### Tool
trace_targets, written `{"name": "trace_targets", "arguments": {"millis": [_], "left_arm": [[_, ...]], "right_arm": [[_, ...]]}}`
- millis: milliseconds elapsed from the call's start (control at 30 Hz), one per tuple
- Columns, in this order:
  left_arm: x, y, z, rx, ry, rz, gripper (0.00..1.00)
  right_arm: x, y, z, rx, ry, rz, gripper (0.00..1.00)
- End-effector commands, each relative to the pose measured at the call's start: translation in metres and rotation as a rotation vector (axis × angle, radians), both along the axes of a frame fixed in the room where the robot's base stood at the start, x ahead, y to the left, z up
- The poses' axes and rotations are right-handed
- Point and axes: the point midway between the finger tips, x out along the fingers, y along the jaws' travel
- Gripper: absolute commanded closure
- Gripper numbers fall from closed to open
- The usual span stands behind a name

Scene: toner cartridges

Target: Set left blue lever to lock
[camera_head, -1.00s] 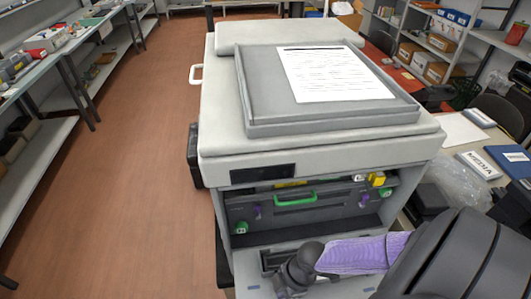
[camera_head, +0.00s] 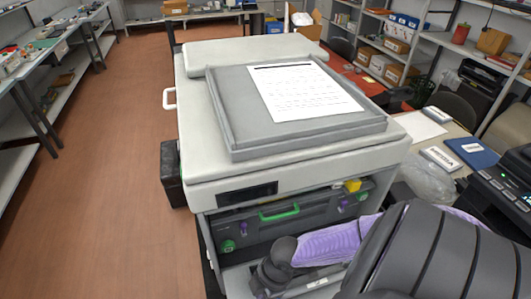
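The large grey-white printer (camera_head: 300,165) stands in the middle with its front open. Inside is a dark grey unit (camera_head: 300,222) with a green handle (camera_head: 279,213). The left lever (camera_head: 243,228), which looks purple-blue, is on the unit's left part, near a green round knob (camera_head: 228,246). A similar purple lever (camera_head: 343,204) is on the right part. The left lever's exact setting is too small to read. My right arm reaches in from the right, its dark end part (camera_head: 275,268) low in front of the unit. Its fingers cannot be made out. My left gripper is out of view.
A lined sheet (camera_head: 305,92) lies in the grey tray on the printer's top. A dark box (camera_head: 172,175) is against the printer's left side. A table with books and a black device (camera_head: 500,190) is at the right. The floor at left is clear.

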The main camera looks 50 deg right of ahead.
Motion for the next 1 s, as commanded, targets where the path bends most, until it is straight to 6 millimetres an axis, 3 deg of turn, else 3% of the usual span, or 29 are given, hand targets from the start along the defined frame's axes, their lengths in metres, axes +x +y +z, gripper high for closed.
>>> {"name": "trace_targets", "arguments": {"millis": [100,333,1000], "left_arm": [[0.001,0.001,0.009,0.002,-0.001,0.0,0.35],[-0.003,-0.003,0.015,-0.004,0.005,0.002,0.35],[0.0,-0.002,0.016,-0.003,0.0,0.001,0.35]], "right_arm": [[-0.006,-0.009,0.028,-0.004,0.001,0.004,1.0],[-0.011,-0.018,0.06,-0.002,0.0,0.001,1.0],[-0.012,-0.019,0.066,0.0,0.002,-0.001,1.0]]}}
